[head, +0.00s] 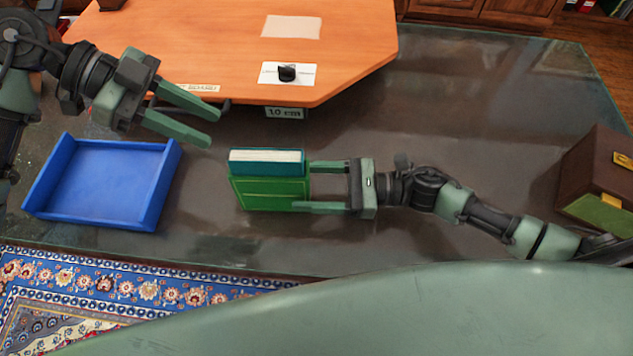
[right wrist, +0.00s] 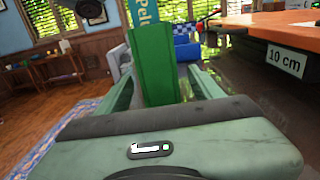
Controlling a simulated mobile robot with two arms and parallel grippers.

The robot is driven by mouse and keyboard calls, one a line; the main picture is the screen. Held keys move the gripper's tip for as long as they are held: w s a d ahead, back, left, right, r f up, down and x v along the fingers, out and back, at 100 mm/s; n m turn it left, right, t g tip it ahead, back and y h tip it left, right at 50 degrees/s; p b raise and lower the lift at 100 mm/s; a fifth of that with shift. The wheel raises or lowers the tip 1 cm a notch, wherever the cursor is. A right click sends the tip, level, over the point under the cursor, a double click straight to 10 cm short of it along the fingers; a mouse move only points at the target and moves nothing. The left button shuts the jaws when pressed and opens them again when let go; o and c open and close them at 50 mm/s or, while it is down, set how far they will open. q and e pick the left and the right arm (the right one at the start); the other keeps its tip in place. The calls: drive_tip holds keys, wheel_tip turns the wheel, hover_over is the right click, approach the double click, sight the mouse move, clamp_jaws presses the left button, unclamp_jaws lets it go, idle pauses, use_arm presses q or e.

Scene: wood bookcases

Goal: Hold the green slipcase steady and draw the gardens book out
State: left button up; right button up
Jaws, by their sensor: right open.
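The green slipcase (head: 270,195) stands upright on the dark glossy tabletop, left of my right gripper. A teal book (head: 264,166) with pale page edges sits in it and sticks out a little at the top. In the right wrist view the slipcase (right wrist: 153,72) is between my fingers, and the book (right wrist: 143,17) shows partly cut-off white lettering. My right gripper (head: 305,187) is open, one finger at the near side of the slipcase and one at the far side. My left gripper (head: 211,127) is open and empty, above and left of the book.
A blue tray (head: 105,183) lies empty at the left. An orange board (head: 220,45) at the back carries a pale sheet and a card with a black knob. A brown box (head: 590,180) stands at the far right. The tabletop between the board and the slipcase is clear.

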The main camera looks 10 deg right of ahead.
sight(277, 186)
drive_tip(key=x, duration=0.6)
drive_tip(key=shift+w+a, duration=0.1)
drive_tip(key=shift+a, duration=0.05)
